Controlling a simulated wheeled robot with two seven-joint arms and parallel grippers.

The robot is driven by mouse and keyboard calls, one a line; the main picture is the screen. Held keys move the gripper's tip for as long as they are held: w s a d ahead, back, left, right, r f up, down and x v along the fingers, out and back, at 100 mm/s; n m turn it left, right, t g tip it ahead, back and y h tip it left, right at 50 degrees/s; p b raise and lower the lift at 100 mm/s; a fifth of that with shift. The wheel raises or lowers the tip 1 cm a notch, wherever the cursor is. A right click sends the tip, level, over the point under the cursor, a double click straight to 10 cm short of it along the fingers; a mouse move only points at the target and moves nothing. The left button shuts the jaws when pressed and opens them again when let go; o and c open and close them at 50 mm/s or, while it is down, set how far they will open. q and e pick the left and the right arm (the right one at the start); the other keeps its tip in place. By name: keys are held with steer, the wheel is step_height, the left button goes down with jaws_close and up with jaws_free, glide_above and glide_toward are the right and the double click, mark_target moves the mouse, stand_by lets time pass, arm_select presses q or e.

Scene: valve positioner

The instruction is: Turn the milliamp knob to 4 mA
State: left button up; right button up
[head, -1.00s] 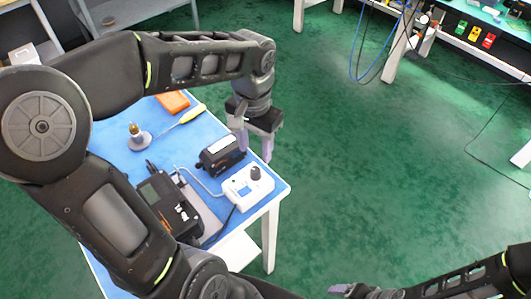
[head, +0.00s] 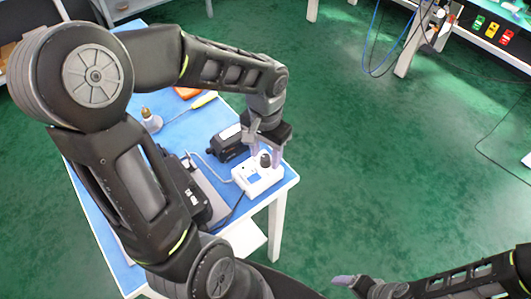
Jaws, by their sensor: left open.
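The white box (head: 256,184) with a small blue screen sits near the front right corner of the blue-topped table. Its dark knob (head: 265,160) stands up on its top at the back right. My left gripper (head: 267,156) points down over the box, with its two pale fingers apart, one on each side of the knob in the picture. I cannot tell whether the fingers touch the knob. My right gripper (head: 343,281) is low at the bottom of the view, away from the table; its jaws are not clear.
A black device (head: 229,146) stands just behind the box, joined by a grey cable. A larger dark device (head: 192,196) is partly hidden by my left arm. A yellow-handled screwdriver (head: 204,100), an orange item (head: 187,92) and a brass-topped piece (head: 150,120) lie farther back. The floor right of the table is clear.

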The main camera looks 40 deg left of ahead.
arm_select(q)
steer(key=shift+f, duration=0.15)
steer(key=shift+c, duration=0.5)
jaws_close()
